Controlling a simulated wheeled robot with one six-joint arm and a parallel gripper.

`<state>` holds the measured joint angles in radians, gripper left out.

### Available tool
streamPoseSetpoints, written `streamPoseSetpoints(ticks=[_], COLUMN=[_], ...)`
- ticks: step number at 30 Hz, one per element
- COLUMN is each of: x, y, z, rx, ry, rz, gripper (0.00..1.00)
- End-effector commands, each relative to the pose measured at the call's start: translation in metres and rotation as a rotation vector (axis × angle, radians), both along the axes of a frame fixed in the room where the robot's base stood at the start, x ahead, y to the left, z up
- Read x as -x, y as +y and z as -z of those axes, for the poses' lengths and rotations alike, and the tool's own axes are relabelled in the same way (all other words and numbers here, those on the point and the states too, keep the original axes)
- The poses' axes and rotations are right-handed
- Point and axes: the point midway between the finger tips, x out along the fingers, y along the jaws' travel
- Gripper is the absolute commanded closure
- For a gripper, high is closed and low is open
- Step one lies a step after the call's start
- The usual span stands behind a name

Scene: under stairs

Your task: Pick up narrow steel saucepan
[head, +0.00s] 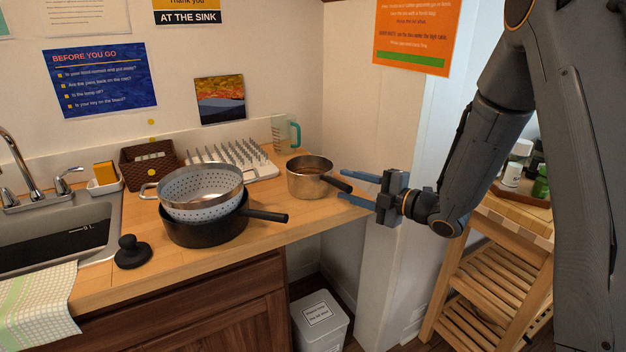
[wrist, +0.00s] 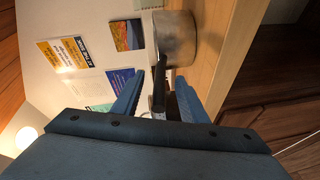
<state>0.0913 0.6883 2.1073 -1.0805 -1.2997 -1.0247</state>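The narrow steel saucepan (head: 309,178) stands upright on the wooden counter near its right end. Its dark handle (head: 336,183) points right, towards my gripper. My gripper (head: 355,186) is open, with its two blue fingers just right of the pan and level with the handle. In the wrist view the saucepan (wrist: 176,38) is ahead at the top, and the handle reaches back between the fingertips (wrist: 160,92) of my open gripper. The fingers look apart from the handle.
A grey colander (head: 201,190) sits in a black pan (head: 205,228) on the counter, its handle pointing right. A white dish rack (head: 262,168) and a measuring jug (head: 286,134) stand behind the saucepan. A wall (head: 385,235) and wooden shelf (head: 490,280) are at right.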

Motion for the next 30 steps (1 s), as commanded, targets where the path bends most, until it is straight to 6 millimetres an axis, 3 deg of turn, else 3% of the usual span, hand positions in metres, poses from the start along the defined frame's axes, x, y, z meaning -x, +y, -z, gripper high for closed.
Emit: streamPoseSetpoints(ticks=[12, 21, 28, 30], x=[-0.026, -0.029, -0.029, -0.029], y=[0.043, 0.046, 0.046, 0.046], z=[0.004, 0.006, 0.006, 0.006], rx=[0.001, -0.001, 0.000, 0.000], ry=[0.003, 0.003, 0.003, 0.003], rz=[0.001, 0.002, 0.003, 0.003], gripper=[0.61, 0.61, 0.98, 1.00])
